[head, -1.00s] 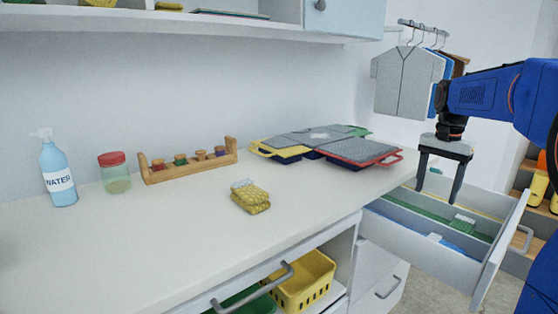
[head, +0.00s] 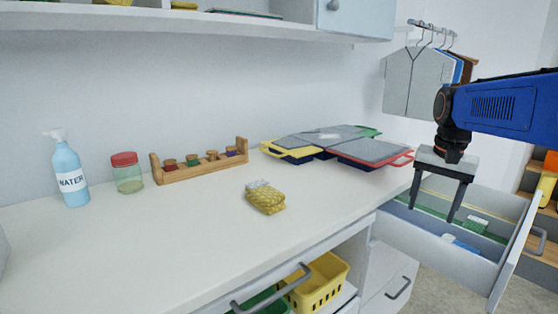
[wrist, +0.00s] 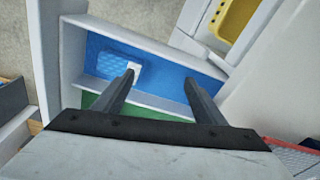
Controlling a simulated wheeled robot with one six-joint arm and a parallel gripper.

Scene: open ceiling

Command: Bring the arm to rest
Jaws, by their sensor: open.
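My gripper (head: 432,213) points down with its two dark fingers apart, over the open drawer (head: 510,265) at the right end of the counter. It holds nothing. In the wrist view the gripper (wrist: 160,82) is above the drawer, whose floor shows a blue part (wrist: 170,75) and a green part. A blue item with a white piece (wrist: 120,65) lies in the blue part, beyond the left finger. In the head view a white and green item (head: 475,224) lies in the green part.
The counter (head: 190,240) holds a yellow sponge-like bundle (head: 266,199), a wooden peg rack (head: 200,166), a red-lidded jar (head: 127,175), a water bottle (head: 69,172) and grey-topped cases (head: 375,150). Shirts (head: 415,82) hang behind the arm. A yellow basket (head: 322,285) sits below the counter.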

